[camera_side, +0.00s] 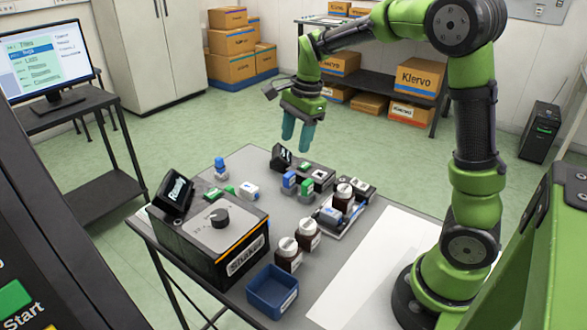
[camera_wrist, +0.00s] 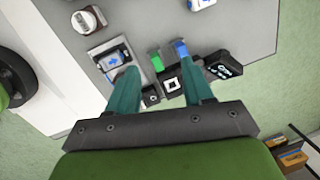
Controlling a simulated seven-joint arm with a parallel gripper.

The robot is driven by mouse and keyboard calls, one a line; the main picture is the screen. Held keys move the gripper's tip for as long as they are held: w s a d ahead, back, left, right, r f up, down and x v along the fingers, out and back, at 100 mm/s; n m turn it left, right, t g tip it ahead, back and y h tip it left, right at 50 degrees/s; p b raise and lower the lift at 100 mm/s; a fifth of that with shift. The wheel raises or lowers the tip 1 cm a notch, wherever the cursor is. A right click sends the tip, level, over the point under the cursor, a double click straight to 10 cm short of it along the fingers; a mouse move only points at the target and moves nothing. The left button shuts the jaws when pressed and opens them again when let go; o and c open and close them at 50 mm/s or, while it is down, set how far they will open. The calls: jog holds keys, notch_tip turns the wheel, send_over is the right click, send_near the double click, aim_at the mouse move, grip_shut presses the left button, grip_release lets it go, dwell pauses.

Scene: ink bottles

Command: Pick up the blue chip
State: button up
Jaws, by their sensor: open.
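My gripper (camera_side: 297,140) is open and empty, high above the far part of the table, with two teal fingers pointing down. In the wrist view my gripper (camera_wrist: 160,70) shows its fingers apart. A small blue chip-like piece (camera_side: 289,180) stands upright on a grey base, beside a similar green piece (camera_side: 307,187). In the wrist view the blue piece (camera_wrist: 181,48) is near the right fingertip and the green piece (camera_wrist: 157,60) lies between the fingers, both below them. Another blue-topped piece (camera_side: 220,162) stands farther left. I cannot tell which blue piece is the chip.
A shaker box (camera_side: 217,238) with a knob stands at the left, and an empty blue bin (camera_side: 268,300) at the front. Brown bottles with white caps (camera_side: 288,257) and a tray (camera_side: 322,212) holding another bottle stand nearby. A white sheet (camera_side: 385,262) covers clear table at the right.

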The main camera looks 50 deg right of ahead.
jog(key=w+d+f+m+g, duration=0.1)
jog(key=w+d+f+m, duration=0.1)
jog(key=w+d+m, duration=0.35)
jog(key=m, duration=1)
send_over(289, 174)
jog(key=shift+g+h, duration=0.3)
jog(key=shift+h, duration=0.1)
jog(key=f, duration=0.8)
jog(key=shift+s+d+f, duration=0.1)
jog(key=shift+s+d, duration=0.15)
jog(key=shift+w+a+f, duration=0.1)
jog(key=shift+w+f, duration=0.05)
jog(key=shift+f, duration=1.45)
jog(key=shift+w+a+f, duration=0.1)
jog(key=shift+f, duration=1.45)
jog(key=c, duration=0.7)
